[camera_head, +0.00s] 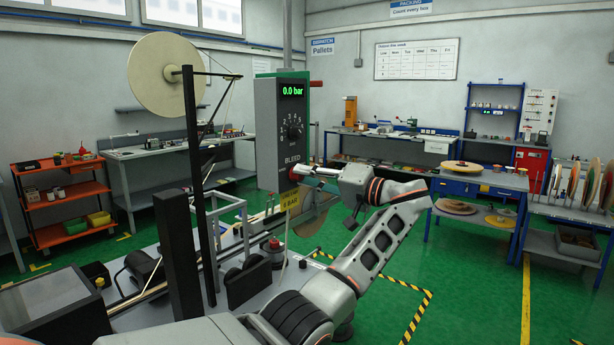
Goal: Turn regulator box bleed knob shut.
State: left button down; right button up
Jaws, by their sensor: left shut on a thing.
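The grey regulator box (265,130) stands upright near the middle of the view. Its green display (291,91) reads 0.0 bar, with a round dial knob (294,128) below. Under the BLEED label, the red bleed knob (293,176) shows only in part behind the fingers. How far the knob is turned cannot be seen. My right gripper is not in view.
A yellow tag (289,199) hangs just below the knob. A large pale reel (166,73) on a dark post (191,150) stands to the left. A bench with machine parts lies below the box. Green floor is open to the right, with striped tape.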

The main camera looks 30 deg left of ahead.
pick_arm(q)
jog(key=shift+f+m+t+p, duration=0.15)
jog(key=shift+m+p, duration=0.4)
jog(key=shift+m, duration=2.45)
jog(key=shift+m+t+p, duration=0.15)
jog(key=shift+m+p, duration=0.4)
jog(key=shift+m, duration=2.45)
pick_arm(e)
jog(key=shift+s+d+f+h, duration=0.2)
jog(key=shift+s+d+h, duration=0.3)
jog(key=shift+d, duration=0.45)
pick_arm(q)
jog(key=shift+m, duration=0.3)
jog(key=c, duration=1.8)
grip_release()
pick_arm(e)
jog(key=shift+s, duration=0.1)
